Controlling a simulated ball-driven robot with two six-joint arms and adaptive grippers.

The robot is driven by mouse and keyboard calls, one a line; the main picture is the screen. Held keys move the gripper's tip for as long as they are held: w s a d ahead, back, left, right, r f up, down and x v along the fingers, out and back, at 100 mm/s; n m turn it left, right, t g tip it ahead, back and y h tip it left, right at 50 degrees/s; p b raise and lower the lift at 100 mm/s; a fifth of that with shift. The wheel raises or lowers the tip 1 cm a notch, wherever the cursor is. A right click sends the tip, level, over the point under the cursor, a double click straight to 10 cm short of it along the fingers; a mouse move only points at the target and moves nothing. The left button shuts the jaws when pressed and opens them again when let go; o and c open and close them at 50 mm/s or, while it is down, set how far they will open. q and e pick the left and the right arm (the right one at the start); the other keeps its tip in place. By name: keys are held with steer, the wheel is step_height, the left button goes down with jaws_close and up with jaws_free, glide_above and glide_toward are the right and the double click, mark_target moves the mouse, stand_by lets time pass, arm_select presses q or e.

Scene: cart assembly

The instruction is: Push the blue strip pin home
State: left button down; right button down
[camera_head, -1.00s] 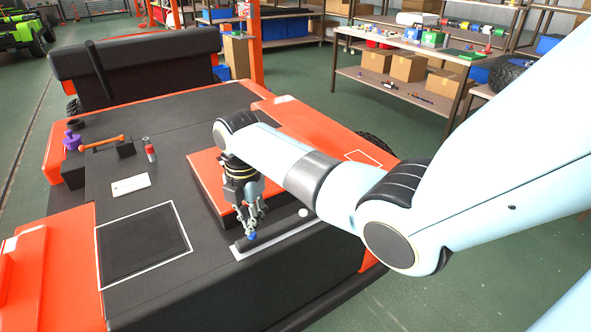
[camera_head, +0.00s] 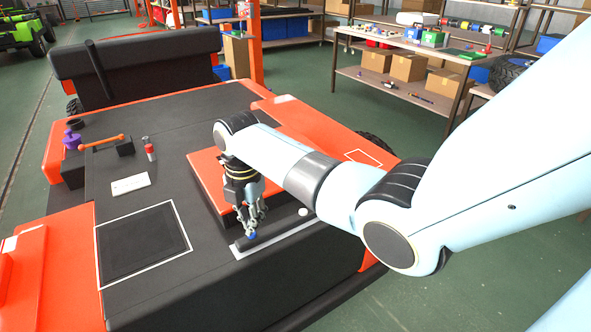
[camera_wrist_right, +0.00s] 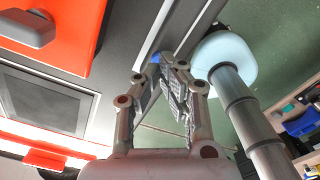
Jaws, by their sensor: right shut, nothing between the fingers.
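The blue strip pin (camera_head: 252,236) shows as a small blue cap at the left end of the dark strip with a pale border (camera_head: 283,233) on the cart's edge. My right gripper (camera_head: 250,228) is shut and points down, its fingertips right at the blue pin. In the right wrist view the pin (camera_wrist_right: 155,58) shows as a blue spot at the fingertips (camera_wrist_right: 163,62), which partly hide it. I cannot tell how deep the pin sits. A white round knob (camera_head: 303,212) is further right along the strip. My left gripper is not in view.
An orange raised panel (camera_head: 207,165) stands just behind the gripper. A white-outlined dark square (camera_head: 143,248) lies to the left. A red-and-grey cylinder (camera_head: 150,152), an orange-handled bar (camera_head: 102,143) and a purple knob (camera_head: 72,141) stand further back. A white card (camera_head: 130,184) lies flat.

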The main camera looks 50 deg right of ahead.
steer(key=shift+f+b, duration=0.5)
steer(key=shift+f, duration=0.5)
steer(key=shift+r, duration=0.1)
step_height(320, 180, up, 8)
steer(key=p, duration=0.8)
steer(key=shift+p, duration=0.4)
